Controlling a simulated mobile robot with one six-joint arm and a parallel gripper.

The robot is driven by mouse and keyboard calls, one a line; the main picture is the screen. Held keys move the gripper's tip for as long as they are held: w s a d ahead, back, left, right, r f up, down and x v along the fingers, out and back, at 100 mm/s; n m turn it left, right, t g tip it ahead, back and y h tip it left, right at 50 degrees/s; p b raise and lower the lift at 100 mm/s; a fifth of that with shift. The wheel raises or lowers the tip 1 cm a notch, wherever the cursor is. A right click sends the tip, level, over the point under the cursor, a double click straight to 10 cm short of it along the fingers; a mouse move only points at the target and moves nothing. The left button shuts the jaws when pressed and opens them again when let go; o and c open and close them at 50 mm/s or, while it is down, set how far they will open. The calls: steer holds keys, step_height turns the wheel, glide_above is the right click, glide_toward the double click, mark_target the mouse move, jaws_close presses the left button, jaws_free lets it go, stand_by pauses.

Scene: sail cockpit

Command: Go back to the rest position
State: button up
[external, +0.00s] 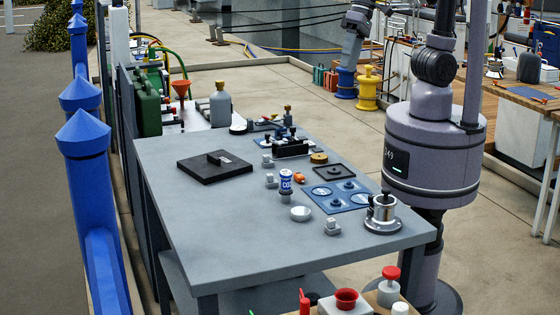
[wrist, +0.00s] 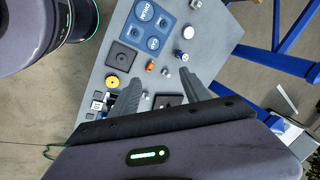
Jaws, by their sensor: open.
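My gripper (wrist: 158,80) shows in the wrist view, with its two dark fingers spread apart and nothing held between them. It is above the grey table (wrist: 105,32), looking down on it. A dark plate (wrist: 170,100) lies below, partly hidden by the fingers and gripper body. In the external view, my arm's base and column stand at the right end of the table (external: 185,235). The upper arm leaves the top of the picture, so the gripper does not show there.
The table's front left is bare. Blue posts (external: 84,150) stand left.

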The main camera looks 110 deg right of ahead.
steer(key=s+f+n+t, duration=0.1)
steer(key=s+n, duration=0.4)
steer(key=s, duration=0.5)
steer(key=shift+s+d+f+t, duration=0.25)
steer(key=shift+d+t, duration=0.1)
steer(key=shift+t, duration=0.15)
